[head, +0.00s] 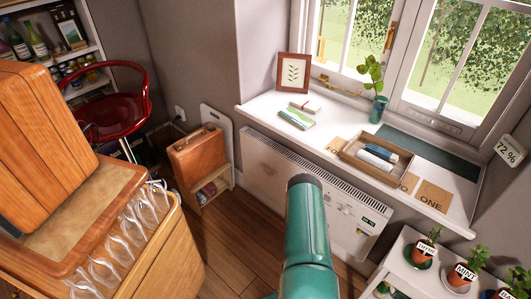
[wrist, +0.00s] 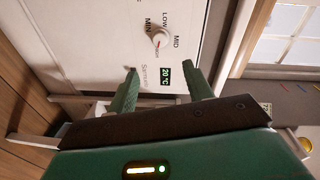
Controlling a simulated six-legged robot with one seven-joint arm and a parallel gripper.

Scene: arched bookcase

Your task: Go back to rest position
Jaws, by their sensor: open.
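My gripper (wrist: 160,80) shows in the wrist view, with its two green fingers apart and nothing between them. Beyond the fingertips is the front of the white heater (wrist: 105,35), with a dial (wrist: 160,39) marked MIN, LOW and MID and a small display reading 20 °C. I cannot tell whether the fingers touch the heater. In the head view my green arm (head: 308,240) reaches up in front of the heater (head: 270,160) under the window. My gripper is not visible in the head view.
The windowsill (head: 262,107) holds a wooden tray (head: 350,152), a framed picture (head: 293,72) and a plant vase (head: 378,108). A cabinet with glasses (head: 130,235) stands at left, beside a red stool (head: 115,110). Potted herbs stand on a white stand (head: 408,262) at right. Wooden floor (head: 235,240) is clear between.

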